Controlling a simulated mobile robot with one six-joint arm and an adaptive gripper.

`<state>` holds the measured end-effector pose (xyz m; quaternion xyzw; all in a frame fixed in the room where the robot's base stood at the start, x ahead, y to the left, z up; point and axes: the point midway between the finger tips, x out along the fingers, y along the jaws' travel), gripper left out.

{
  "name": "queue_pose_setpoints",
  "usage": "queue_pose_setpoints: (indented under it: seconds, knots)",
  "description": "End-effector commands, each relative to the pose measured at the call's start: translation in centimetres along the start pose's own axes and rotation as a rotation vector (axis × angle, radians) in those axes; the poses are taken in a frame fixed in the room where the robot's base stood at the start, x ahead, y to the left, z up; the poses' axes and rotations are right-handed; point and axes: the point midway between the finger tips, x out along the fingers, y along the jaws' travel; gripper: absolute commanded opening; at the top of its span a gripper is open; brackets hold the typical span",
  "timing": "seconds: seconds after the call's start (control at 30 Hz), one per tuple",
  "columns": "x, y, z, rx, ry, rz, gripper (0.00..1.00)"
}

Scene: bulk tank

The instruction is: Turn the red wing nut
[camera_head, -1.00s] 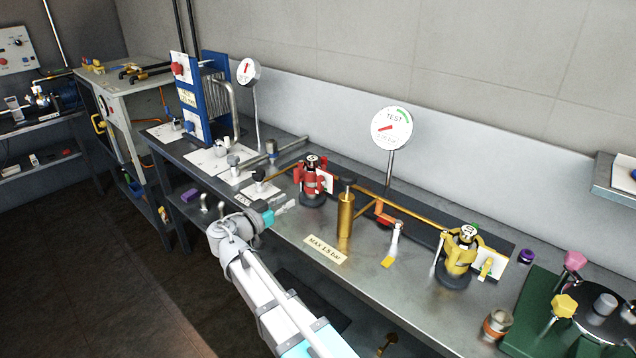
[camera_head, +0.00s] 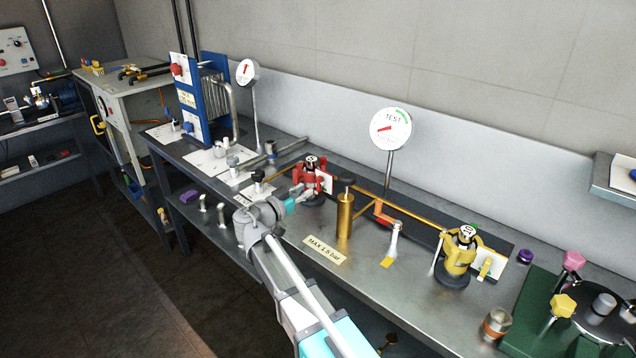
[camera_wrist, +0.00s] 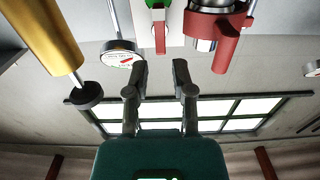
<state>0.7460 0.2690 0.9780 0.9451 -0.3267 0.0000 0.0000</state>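A red tab, which looks like the red wing nut (camera_wrist: 160,36), stands in front of a white plate (camera_wrist: 169,20) at the top of the wrist view. In the head view the plate (camera_head: 325,181) is beside the red valve body (camera_head: 311,166), and the tab is hard to make out. My gripper (camera_wrist: 160,68) is open and empty in the wrist view, its two fingers apart and pointing toward the tab, which lies beyond the tips roughly between them. In the head view my gripper (camera_head: 296,200) is just in front of the red valve body, its fingers hard to make out.
A brass cylinder (camera_head: 345,215) with a black knob stands right of the red valve and shows close by in the wrist view (camera_wrist: 45,35). A TEST gauge (camera_head: 390,128) is behind it. A yellow valve (camera_head: 459,253) stands farther right. The bench front (camera_head: 365,283) is mostly clear.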

Motion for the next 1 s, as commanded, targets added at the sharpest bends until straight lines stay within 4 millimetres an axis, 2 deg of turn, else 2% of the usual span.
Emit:
queue_pose_setpoints:
  seconds: [0.2,0.43,0.6,0.9,0.93,1.0]
  knots:
    - [3.3,-0.1,0.0,0.000,0.000,0.002,0.31]
    - [5.6,-0.1,0.0,0.000,0.000,0.001,0.31]
    - [6.3,-0.1,0.0,0.000,0.000,-0.001,0.31]
    - [6.4,-0.1,0.0,0.000,0.000,-0.002,0.31]
    - [6.3,-0.1,0.0,0.000,0.000,-0.002,0.30]
    - [6.3,-0.1,0.0,0.000,0.000,-0.002,0.17]
